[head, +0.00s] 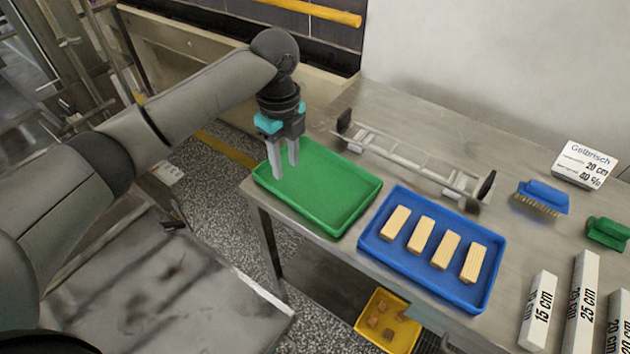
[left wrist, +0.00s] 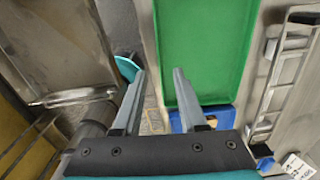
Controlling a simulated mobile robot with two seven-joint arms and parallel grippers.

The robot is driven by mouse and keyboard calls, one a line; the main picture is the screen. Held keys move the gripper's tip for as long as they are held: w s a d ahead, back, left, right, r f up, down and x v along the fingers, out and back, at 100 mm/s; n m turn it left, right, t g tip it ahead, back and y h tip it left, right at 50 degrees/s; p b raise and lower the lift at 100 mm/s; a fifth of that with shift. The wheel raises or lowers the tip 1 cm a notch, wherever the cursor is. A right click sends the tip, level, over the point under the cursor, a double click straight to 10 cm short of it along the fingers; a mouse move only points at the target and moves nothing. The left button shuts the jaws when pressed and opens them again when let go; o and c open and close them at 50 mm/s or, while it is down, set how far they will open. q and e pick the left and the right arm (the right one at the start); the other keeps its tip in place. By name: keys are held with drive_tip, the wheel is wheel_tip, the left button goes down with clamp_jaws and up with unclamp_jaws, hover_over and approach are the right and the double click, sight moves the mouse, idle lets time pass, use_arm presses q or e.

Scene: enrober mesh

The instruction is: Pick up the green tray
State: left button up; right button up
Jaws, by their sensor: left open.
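The green tray (head: 325,197) is a shallow, empty rectangular tray lying flat at the left end of the metal table. It also shows in the left wrist view (left wrist: 207,45). My left gripper (head: 286,168) is open and empty, pointing down over the tray's left part in the head view. In the left wrist view the two fingers (left wrist: 160,73) are spread, and one long edge of the tray runs between them in the picture. I cannot tell whether the fingertips touch the tray or hang above it. My right gripper is in neither view.
A blue tray (head: 368,246) with several pale bars stands close to the right of the green tray. A metal frame (head: 410,160) lies behind both. A blue brush (head: 543,196), a green brush (head: 607,233) and white length blocks (head: 538,312) are further right. A yellow crate (head: 389,320) sits below.

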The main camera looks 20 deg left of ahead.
use_arm(q)
hover_over(291, 200)
drive_tip(key=f, duration=0.5)
drive_tip(key=shift+w+a+f+b, duration=0.25)
drive_tip(key=shift+w+a+b, duration=0.05)
drive_tip(key=shift+s+d+f+b, duration=0.15)
drive_tip(key=shift+f+b, duration=0.05)
drive_tip(key=shift+f, duration=1.15)
drive_tip(key=shift+s+d+f+b, duration=0.1)
drive_tip(key=shift+s+f+b, duration=0.1)
drive_tip(key=shift+f, duration=1.15)
clamp_jaws()
drive_tip(key=shift+w+r, duration=0.1)
